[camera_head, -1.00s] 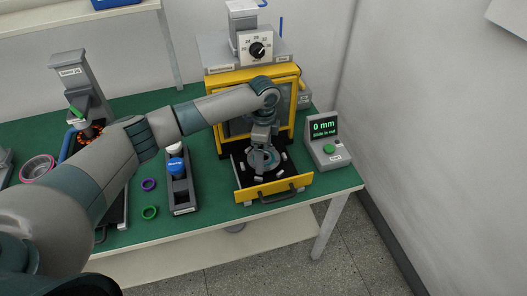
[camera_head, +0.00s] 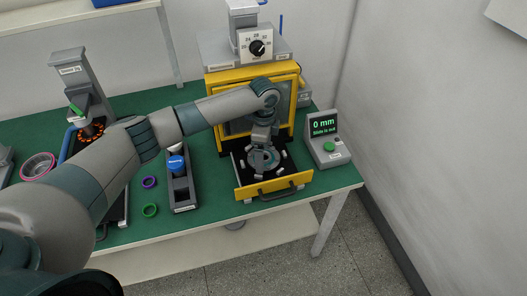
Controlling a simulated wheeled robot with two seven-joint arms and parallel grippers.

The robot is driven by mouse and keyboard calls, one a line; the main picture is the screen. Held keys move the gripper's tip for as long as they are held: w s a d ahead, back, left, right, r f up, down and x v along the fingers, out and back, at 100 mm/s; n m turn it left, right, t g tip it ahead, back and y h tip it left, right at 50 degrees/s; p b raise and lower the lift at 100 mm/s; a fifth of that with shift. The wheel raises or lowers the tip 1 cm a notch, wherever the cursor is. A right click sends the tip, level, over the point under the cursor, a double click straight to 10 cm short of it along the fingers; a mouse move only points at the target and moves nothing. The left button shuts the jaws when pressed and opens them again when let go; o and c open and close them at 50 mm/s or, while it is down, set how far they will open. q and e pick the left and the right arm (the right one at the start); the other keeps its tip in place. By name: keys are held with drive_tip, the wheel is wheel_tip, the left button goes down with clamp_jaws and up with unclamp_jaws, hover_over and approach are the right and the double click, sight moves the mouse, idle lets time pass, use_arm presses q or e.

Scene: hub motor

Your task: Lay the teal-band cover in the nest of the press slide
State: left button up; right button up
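The press slide (camera_head: 243,193) is a yellow-fronted drawer pulled out of the yellow press, with a dark bed. A round grey cover (camera_head: 264,162) lies level in or just over the nest, with pale blocks around its rim. A teal band on it is hard to make out. My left gripper (camera_head: 263,146) points down right above the cover's middle. Its fingertips are too small and too hidden to show whether they grip. The arm hides part of the press front. My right gripper is not in view.
A console (camera_head: 326,146) right of the slide reads "0 mm" and "Slide is out". A grey holder (camera_head: 183,192) with a blue-capped item stands left. A purple ring (camera_head: 149,183), a green ring (camera_head: 149,210) and a pink ring part (camera_head: 38,167) lie further left.

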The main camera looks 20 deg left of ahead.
use_arm(q)
drive_tip(key=shift+s+f, duration=0.2)
drive_tip(key=shift+f, duration=0.15)
drive_tip(key=o, duration=0.9)
drive_tip(key=shift+s+f, duration=0.1)
drive_tip(key=shift+o, duration=0.2)
drive_tip(key=shift+r, duration=0.4)
wheel_tip(320, 180, up, 18)
drive_tip(key=b, duration=0.4)
drive_tip(key=shift+w+f, duration=0.25)
drive_tip(key=shift+s+f, duration=0.1)
